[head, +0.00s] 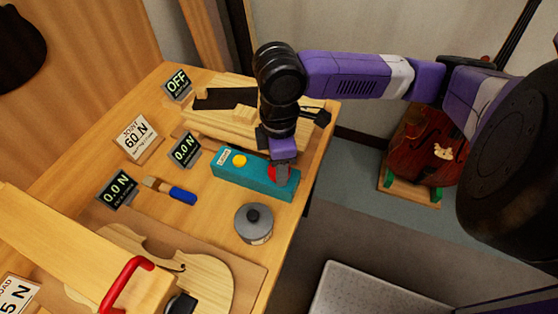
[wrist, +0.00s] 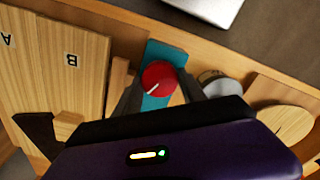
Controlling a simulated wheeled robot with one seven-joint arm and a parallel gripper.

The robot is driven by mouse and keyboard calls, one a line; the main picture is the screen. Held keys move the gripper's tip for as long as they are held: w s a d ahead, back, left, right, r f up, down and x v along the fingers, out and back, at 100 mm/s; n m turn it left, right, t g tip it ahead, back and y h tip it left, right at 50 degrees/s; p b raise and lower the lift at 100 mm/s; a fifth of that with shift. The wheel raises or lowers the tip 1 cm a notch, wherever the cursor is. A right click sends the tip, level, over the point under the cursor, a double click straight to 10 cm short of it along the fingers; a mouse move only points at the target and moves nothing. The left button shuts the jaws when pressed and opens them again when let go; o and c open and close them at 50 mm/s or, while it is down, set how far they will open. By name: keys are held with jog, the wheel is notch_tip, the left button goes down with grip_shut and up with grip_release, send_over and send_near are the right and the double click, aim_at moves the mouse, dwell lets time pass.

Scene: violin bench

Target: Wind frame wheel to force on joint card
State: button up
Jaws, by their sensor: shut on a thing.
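My gripper (head: 281,166) points down over the right end of a teal box (head: 235,175) and is shut on the red knob (head: 272,173) on its top. In the wrist view the red knob (wrist: 159,78), with a white pointer line, sits between the two fingers (wrist: 160,92). The box also carries a yellow button (head: 239,160). The joint card (head: 135,138) reads 6.0 N. Two small displays read 0.0 N, one (head: 184,149) beside the box and one (head: 117,189) farther left. A wooden frame (head: 220,125) stands behind the box, partly hidden by my arm.
A display (head: 177,83) at the back reads OFF. A grey-lidded pot (head: 254,223) stands in front of the box. A blue-handled brush (head: 172,190) lies to its left. A violin plate (head: 205,275) and a red handle (head: 128,283) are nearer. A violin (head: 425,150) stands beyond the bench.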

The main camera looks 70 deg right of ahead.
jog(key=m+p, duration=0.1)
jog(key=m, duration=0.4)
jog(key=shift+r+m+p, duration=0.1)
jog(key=shift+m+p, duration=0.3)
jog(key=m+p, duration=0.1)
jog(key=m, duration=0.4)
jog(key=shift+m+p, duration=0.35)
jog(key=shift+m, duration=0.05)
jog(key=o, duration=1.4)
jog(key=shift+c, duration=0.2)
jog(key=shift+r+p, duration=0.9)
jog(key=shift+r, duration=2.95)
